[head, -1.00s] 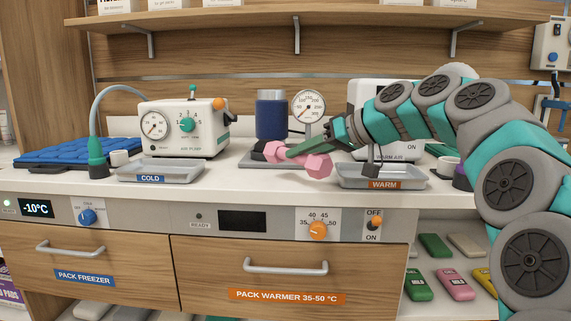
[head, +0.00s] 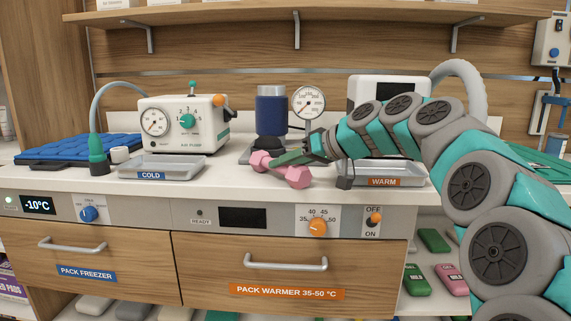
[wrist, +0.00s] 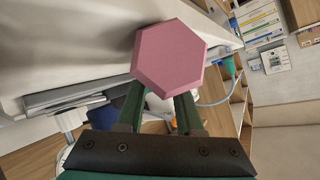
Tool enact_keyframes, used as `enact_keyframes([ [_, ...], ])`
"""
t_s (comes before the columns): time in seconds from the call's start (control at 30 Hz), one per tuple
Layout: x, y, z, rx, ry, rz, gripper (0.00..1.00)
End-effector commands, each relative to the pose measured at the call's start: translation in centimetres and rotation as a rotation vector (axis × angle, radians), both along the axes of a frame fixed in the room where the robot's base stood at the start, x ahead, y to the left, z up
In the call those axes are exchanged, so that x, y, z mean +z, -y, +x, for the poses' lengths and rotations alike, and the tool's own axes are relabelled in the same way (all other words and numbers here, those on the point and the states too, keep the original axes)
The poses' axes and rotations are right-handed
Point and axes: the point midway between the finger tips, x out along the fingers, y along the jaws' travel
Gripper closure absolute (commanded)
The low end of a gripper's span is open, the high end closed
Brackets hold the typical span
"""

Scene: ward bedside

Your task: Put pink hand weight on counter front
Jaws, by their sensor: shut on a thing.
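The pink hand weight (head: 297,177) is low over the counter's front strip (head: 225,184), between the COLD tray and the WARM tray. My gripper (head: 283,160) is shut on its handle, coming in from the right. One hexagonal end points toward the front edge, the other back and left. I cannot tell whether the weight touches the counter. In the wrist view one hexagonal end of the weight (wrist: 170,57) fills the space ahead of my gripper's green fingers (wrist: 160,108) and hides the handle.
The COLD tray (head: 118,172) is at the left and the WARM tray (head: 412,182) lies under my arm at the right. A blue cylinder press (head: 271,110) and a dial gauge (head: 309,103) stand behind the weight. Drawers (head: 285,268) are below the counter edge.

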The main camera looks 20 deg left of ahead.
Motion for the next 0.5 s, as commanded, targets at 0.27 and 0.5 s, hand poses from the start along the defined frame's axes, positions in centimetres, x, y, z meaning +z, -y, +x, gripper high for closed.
enact_keyframes([
  [0.27,-0.03,0.01,0.03,-0.001,0.001,0.0,0.52],
  [0.5,-0.06,0.0,0.03,-0.001,0.0,-0.001,0.34],
])
